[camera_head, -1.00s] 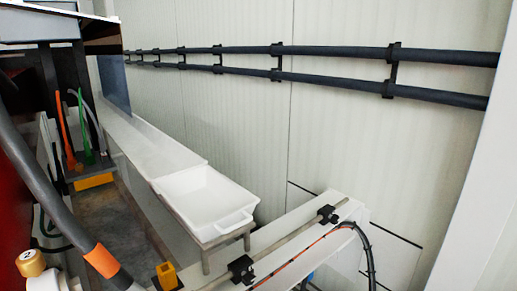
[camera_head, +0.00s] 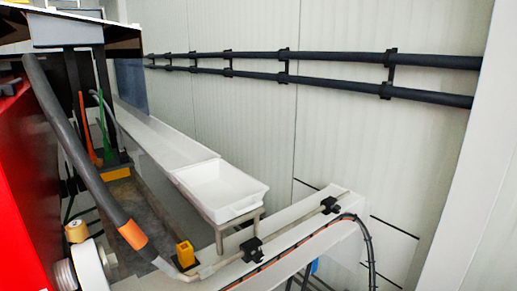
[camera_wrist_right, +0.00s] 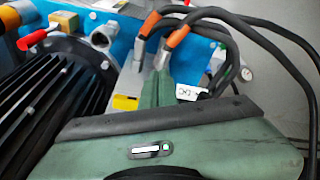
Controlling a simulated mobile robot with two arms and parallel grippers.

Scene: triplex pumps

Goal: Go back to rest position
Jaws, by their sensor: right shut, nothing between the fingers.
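My right gripper (camera_wrist_right: 158,66) shows in the right wrist view, with its green-grey housing along the bottom and its fingers pointing up in the middle. It is shut and empty. Behind its fingers are dark hoses with orange ends (camera_wrist_right: 176,36) in front of a blue block (camera_wrist_right: 118,48); I cannot tell whether the fingers touch any of these. Neither gripper shows in the head view. My left gripper is not in view.
In the head view, a white tray (camera_head: 258,188) sits on a ledge near the wall. A thick grey hose with an orange band (camera_head: 132,234) crosses the left side. A black finned motor (camera_wrist_right: 58,92) fills the wrist view's left. Two dark pipes (camera_head: 340,56) run along the wall.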

